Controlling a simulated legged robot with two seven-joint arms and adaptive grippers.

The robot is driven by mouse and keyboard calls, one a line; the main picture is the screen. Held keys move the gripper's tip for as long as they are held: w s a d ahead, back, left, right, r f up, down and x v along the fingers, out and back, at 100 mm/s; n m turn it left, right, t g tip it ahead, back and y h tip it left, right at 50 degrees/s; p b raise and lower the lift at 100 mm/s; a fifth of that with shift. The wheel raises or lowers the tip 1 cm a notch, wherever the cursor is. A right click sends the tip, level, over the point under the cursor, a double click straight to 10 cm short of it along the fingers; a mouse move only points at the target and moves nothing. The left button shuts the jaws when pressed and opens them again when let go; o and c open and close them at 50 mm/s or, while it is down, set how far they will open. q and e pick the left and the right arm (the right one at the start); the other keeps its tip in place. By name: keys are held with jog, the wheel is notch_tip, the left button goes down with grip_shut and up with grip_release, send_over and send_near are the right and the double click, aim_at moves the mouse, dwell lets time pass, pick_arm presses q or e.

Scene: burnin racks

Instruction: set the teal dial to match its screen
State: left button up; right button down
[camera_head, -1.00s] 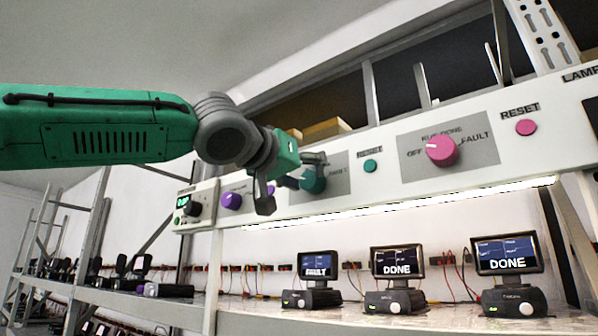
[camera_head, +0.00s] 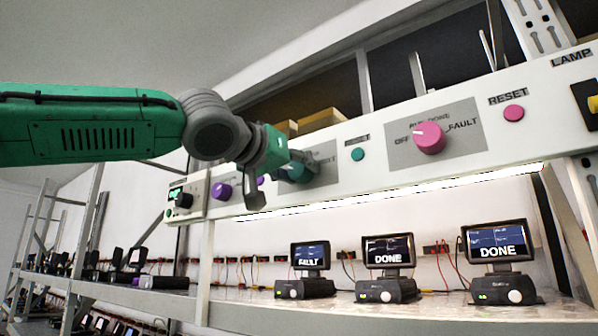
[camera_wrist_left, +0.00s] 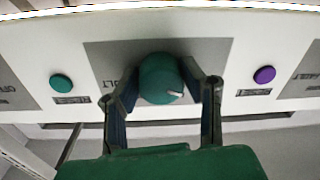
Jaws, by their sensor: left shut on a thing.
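The teal dial (camera_wrist_left: 162,78) sits on a grey plate (camera_wrist_left: 100,58) on the white panel. My left gripper (camera_wrist_left: 163,88) has its two fingers on either side of the dial and is shut on it. A pale mark on the dial's face shows at its lower right in the wrist view. In the head view the teal dial (camera_head: 297,170) is partly hidden behind my left gripper (camera_head: 283,176). My right gripper is not in view.
A pink dial (camera_head: 429,138) is on the panel to the right, with its screen (camera_head: 389,252) reading DONE. Teal (camera_head: 358,154) and pink (camera_head: 514,113) reset buttons sit beside the dials. A purple dial (camera_head: 221,191) is on the left. A shelf (camera_head: 250,308) runs below.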

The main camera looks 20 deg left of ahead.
pick_arm(q)
jog(key=shift+s+a+r, duration=0.1)
jog(key=shift+a+r, duration=0.1)
jog(key=shift+r, duration=0.1)
jog(key=m+b, duration=0.2)
jog(key=shift+d+m, duration=0.15)
jog(key=shift+m, duration=0.15)
jog(key=m+b, duration=0.1)
jog(key=m, duration=0.3)
jog(key=shift+m, duration=0.3)
jog(key=m, duration=0.2)
jog(key=shift+m+b, duration=0.3)
jog(key=shift+m, duration=0.1)
jog(key=m, duration=0.2)
jog(key=shift+m, duration=0.4)
jog(key=m, duration=0.4)
jog(key=shift+f+h+p, duration=0.1)
jog(key=shift+h+p, duration=0.2)
jog(key=shift+h, duration=0.1)
jog(key=shift+f+m, duration=0.1)
jog(key=shift+m, duration=0.6)
jog(key=shift+d+f, duration=0.1)
jog(key=shift+f, duration=0.05)
